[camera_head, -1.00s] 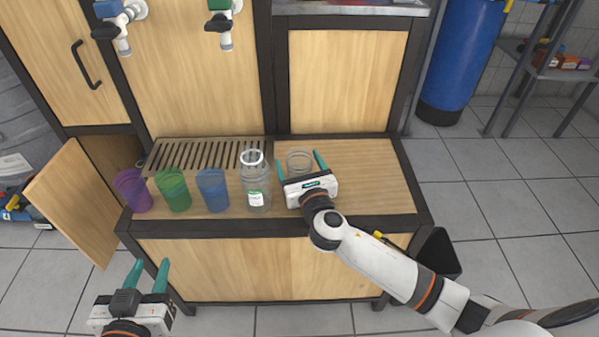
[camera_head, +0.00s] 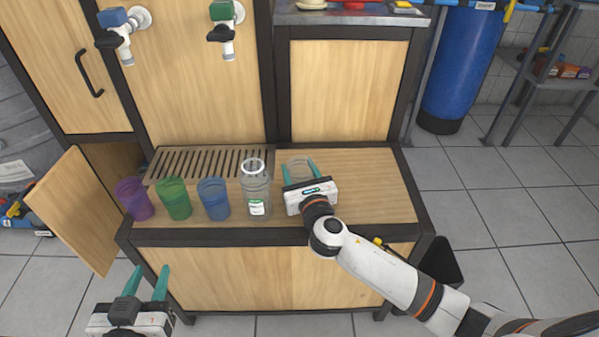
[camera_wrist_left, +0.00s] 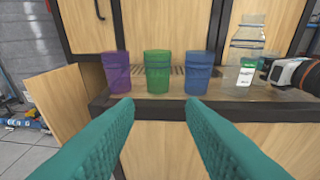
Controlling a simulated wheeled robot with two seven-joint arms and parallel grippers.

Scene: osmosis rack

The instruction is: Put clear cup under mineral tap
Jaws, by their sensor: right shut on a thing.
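The clear cup (camera_head: 298,166) stands on the wooden counter, right of the bottle, with my right gripper (camera_head: 299,172) shut on it; the gripper's white body hides its lower part. Two taps are on the back panel: one with a blue top (camera_head: 113,17) at the left, one with a green top (camera_head: 221,10) further right. Neither tap has a readable label, so I cannot tell which is the mineral one. My left gripper (camera_head: 147,284) is open and empty, in front of and below the counter's left end; its fingers also show spread in the left wrist view (camera_wrist_left: 160,115).
A slotted drain grate (camera_head: 208,163) lies below the taps. A purple cup (camera_head: 134,198), a green cup (camera_head: 174,198), a blue cup (camera_head: 213,198) and a clear bottle with a label (camera_head: 256,190) stand in a row before it. A cabinet door (camera_head: 72,212) hangs open at left. The counter's right side is clear.

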